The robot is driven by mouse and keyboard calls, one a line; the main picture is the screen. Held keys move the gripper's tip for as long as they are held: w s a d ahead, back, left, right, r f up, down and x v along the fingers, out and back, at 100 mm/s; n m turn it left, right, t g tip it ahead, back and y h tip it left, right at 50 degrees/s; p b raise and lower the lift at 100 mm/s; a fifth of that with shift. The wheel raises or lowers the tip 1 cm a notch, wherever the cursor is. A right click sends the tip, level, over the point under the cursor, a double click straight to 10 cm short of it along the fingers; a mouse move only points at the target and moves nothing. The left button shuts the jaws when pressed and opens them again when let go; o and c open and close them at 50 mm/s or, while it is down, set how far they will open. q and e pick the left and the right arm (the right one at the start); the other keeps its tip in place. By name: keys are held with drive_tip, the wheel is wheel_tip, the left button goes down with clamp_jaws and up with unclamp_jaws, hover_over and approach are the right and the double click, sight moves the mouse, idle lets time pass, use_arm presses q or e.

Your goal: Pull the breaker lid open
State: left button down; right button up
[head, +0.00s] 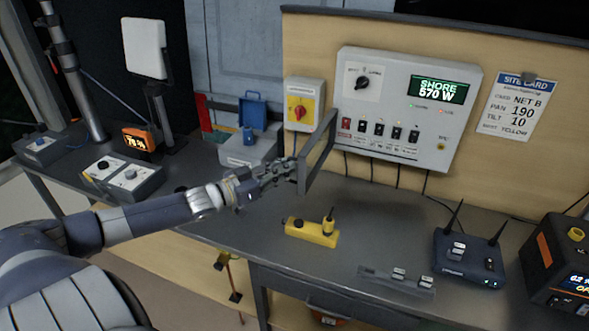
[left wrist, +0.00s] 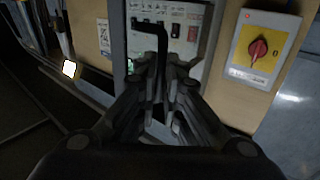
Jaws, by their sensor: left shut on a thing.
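The breaker lid (head: 329,156), a grey frame, stands swung out from the white power panel (head: 440,75), with the row of breaker switches (head: 380,130) uncovered beside it. My left gripper (head: 290,168) is at the lid's outer edge, shut on its handle. In the left wrist view the dark handle (left wrist: 161,42) runs down between the fingers of my left gripper (left wrist: 165,88). The fingers hide the handle's lower part. My right gripper is not in view.
A yellow radio-like device (head: 312,232) lies on the grey bench below. A blue router (head: 468,258) stands to the right.

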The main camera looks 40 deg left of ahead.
use_arm(q)
drive_tip(key=shift+w+a+r, duration=0.1)
drive_tip(key=shift+a+r, duration=0.3)
drive_tip(key=shift+a, duration=0.35)
drive_tip(key=c, duration=1.8)
unclamp_jaws()
drive_tip(key=shift+w, duration=0.1)
drive_tip(key=shift+c, duration=0.2)
drive_tip(key=shift+o, duration=0.6)
drive_tip(key=shift+w+d+f, duration=0.2)
drive_tip(key=shift+w+f, duration=0.2)
drive_tip(key=shift+w, duration=0.15)
drive_tip(key=v, duration=1.2)
drive_tip(key=shift+s, duration=0.1)
